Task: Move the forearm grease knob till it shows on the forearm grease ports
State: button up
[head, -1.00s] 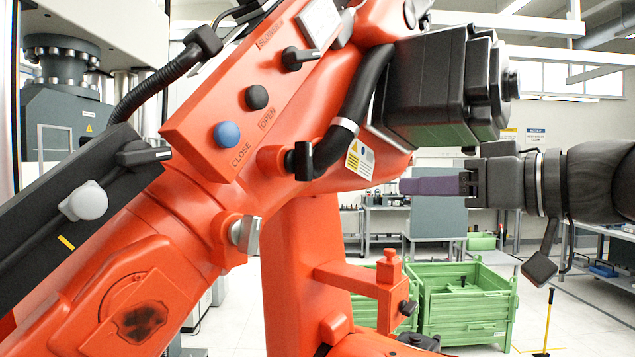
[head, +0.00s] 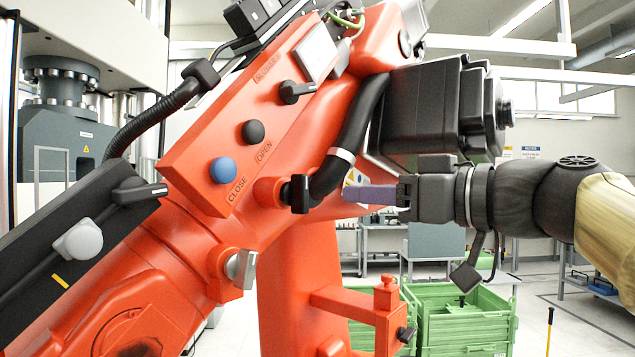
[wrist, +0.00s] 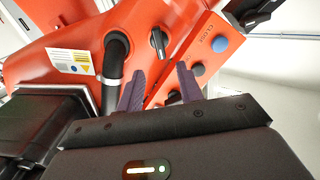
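The big orange arm carries several turning knobs, and no readable lettering tells which is the forearm grease knob. A black bar-shaped knob (head: 300,193) on a round orange boss faces my gripper, beside a black hose; it also shows in the wrist view (wrist: 158,41). A silver knob (head: 241,268) sits lower down, and a pale grey knob (head: 79,241) is on the dark panel at the left. My gripper (head: 349,195) has purple fingers and is right of the black knob, apart from it. In the wrist view its fingers (wrist: 160,85) are spread, with nothing between them.
The black hose (head: 357,140) and a black motor block (head: 425,110) are close to my gripper. Green crates (head: 465,325) stand behind.

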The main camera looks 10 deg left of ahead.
aim_at(306, 191)
jog(key=p+x, duration=0.4)
jog(key=x, duration=0.6)
jog(key=shift+w+a, duration=0.25)
jog(key=shift+a, duration=0.05)
grip_shut()
